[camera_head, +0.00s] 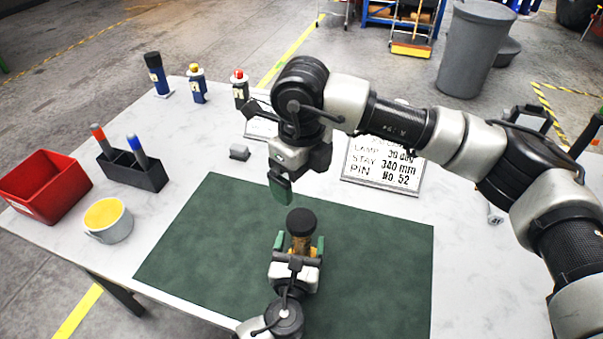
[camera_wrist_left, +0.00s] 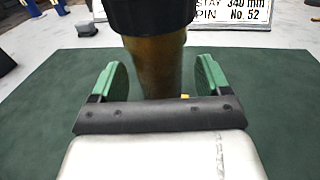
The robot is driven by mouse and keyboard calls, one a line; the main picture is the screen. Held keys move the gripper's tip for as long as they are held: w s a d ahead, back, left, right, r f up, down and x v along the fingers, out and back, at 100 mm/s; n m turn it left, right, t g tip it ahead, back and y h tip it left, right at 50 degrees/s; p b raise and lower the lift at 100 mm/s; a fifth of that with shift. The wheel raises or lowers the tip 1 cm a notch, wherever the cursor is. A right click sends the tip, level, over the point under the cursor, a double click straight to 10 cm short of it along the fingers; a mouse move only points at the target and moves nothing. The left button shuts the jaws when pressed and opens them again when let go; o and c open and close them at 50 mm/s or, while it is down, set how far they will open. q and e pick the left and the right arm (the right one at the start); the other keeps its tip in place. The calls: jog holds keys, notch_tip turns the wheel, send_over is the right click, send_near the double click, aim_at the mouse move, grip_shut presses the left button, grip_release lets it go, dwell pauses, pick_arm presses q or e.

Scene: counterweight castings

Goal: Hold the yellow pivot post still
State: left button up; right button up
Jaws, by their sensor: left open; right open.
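A dull yellow-brown upright post (camera_head: 300,243) with a wide black cap (camera_head: 301,222) stands on the green mat (camera_head: 200,245). It fills the middle of the left wrist view (camera_wrist_left: 156,68), where a small yellow bit shows low beside it. My left gripper (camera_head: 298,243) is open, with one green finger on each side of the post. In the left wrist view (camera_wrist_left: 157,78) a gap shows on both sides, so the fingers do not touch it. The post's foot is hidden behind my gripper. My right gripper (camera_head: 281,188) is open and empty, above and behind the post.
A sign (camera_head: 383,165) stands right of my right gripper. A red bin (camera_head: 45,187), a cup with yellow contents (camera_head: 107,220) and a dark holder with markers (camera_head: 133,172) stand at the left. Several bottles line the back. The mat's left half is clear.

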pick_arm(q)
jog(key=s, duration=0.3)
jog(key=s+a+b, duration=0.1)
jog(key=s, duration=0.5)
jog(key=shift+a, duration=0.25)
